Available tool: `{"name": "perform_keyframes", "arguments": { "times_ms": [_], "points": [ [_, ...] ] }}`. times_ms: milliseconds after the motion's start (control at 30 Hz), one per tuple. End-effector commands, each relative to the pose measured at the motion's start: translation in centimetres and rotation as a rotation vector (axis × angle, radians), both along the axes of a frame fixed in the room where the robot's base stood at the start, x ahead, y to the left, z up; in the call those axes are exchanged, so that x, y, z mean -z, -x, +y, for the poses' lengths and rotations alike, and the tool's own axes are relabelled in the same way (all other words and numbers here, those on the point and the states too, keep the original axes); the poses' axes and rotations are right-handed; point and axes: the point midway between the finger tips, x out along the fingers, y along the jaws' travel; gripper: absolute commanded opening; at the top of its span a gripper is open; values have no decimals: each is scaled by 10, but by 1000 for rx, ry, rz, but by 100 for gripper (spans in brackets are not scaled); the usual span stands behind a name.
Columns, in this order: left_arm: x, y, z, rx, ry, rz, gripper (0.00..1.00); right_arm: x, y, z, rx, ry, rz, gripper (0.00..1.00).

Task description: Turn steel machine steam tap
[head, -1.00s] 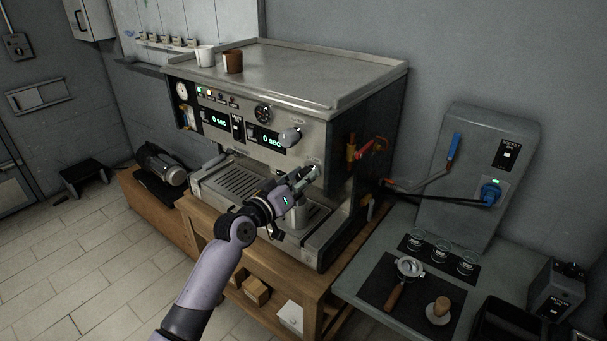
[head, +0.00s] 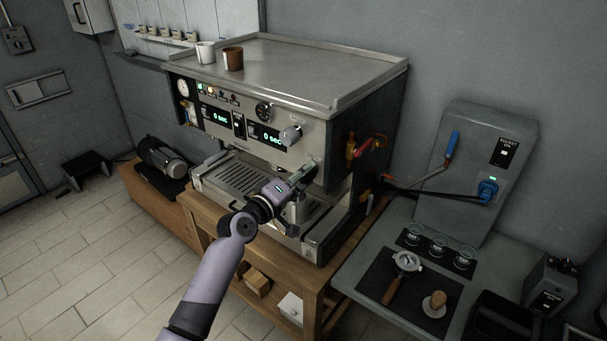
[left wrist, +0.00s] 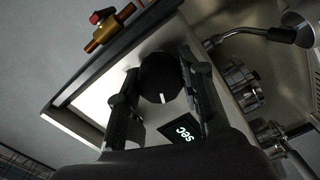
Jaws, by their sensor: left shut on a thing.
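The steel machine (head: 270,70) stands on a wooden counter with two lit displays on its front. In the left wrist view a round black steam tap knob (left wrist: 160,77) with a white mark sits between my left gripper's (left wrist: 162,85) two fingers. The gripper is shut on it. In the head view my left gripper (head: 304,172) is at the right part of the machine's front, and it hides what it holds there. A pale round knob (head: 290,135) sticks out just above it. My right gripper is not in view.
Red-handled valves (head: 366,146) stick out of the machine's right side. A grey side table (head: 350,280) at the right holds a portafilter (head: 405,263) and a tamper (head: 436,303). Two cups (head: 232,58) stand on top of the machine. The floor at the left is open.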

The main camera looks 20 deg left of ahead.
Motion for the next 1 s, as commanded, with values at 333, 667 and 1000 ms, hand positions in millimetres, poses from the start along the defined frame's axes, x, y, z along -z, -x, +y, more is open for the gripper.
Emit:
{"name": "perform_keyframes", "arguments": {
  "times_ms": [333,667,1000],
  "points": [
    [0,0,1,-1,10,2,7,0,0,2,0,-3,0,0],
    [0,0,0,-1,9,1,49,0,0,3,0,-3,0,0],
    [0,0,0,-1,8,2,55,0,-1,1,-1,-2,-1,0]
  ]
}}
